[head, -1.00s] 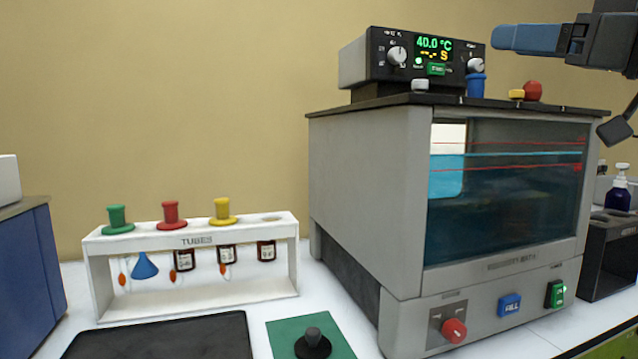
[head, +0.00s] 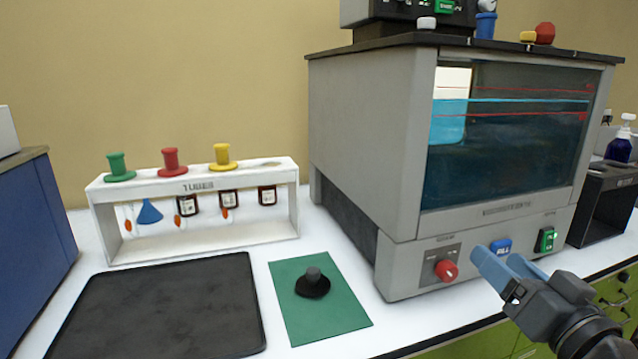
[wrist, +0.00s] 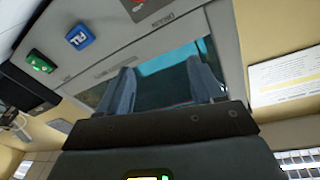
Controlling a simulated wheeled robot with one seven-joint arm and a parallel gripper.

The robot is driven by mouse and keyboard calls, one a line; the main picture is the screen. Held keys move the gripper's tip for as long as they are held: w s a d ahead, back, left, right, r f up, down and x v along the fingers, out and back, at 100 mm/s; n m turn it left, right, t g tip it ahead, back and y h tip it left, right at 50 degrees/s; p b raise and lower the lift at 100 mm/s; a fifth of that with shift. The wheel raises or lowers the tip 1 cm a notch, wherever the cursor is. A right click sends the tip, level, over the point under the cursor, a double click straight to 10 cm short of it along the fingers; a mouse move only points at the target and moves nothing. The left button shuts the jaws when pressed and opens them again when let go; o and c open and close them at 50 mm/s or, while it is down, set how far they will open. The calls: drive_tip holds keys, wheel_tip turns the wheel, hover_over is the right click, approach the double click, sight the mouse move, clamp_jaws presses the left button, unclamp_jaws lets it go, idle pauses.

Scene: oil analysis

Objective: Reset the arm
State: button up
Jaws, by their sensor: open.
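My gripper (head: 496,272) is low at the right in the head view, in front of the bath's control panel. Its two blue fingers are apart with nothing between them. In the wrist view the fingers (wrist: 162,92) stand apart, with the bath's window behind them. The viscosity bath (head: 370,130) is a large grey box with a dark window and blue liquid. Its red knob (head: 446,271), blue FILL button (head: 501,248) and green switch (head: 546,239) are on the lower front. The fingertips overlap the panel just below the FILL button; contact cannot be told.
A white tube rack (head: 110,248) with green, red and yellow stoppers stands at the left. A black mat (head: 165,305) and a green mat (head: 310,325) with a black knob-like stopper (head: 313,284) lie in front. A dark box (head: 595,205) stands at the right. A blue cabinet (head: 35,225) is far left.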

drive_tip(key=s+a+f+m+g+h+p, duration=0.1)
drive_tip(key=s+f+h, duration=0.1)
drive_tip(key=s+f, duration=0.65)
drive_tip(key=s+a+f+g+h, duration=0.1)
drive_tip(key=s+f, duration=0.5)
drive_tip(key=s, duration=0.5)
drive_tip(key=s+a+r+n+g, duration=0.1)
drive_tip(key=s, duration=0.9)
drive_tip(key=s+a+r+n+p, duration=0.1)
drive_tip(key=s+n, duration=0.1)
drive_tip(key=s, duration=0.9)
drive_tip(key=shift+r+g, duration=0.25)
drive_tip(key=shift+g, duration=0.15)
drive_tip(key=shift+s+a, duration=0.1)
drive_tip(key=shift+c, duration=0.4)
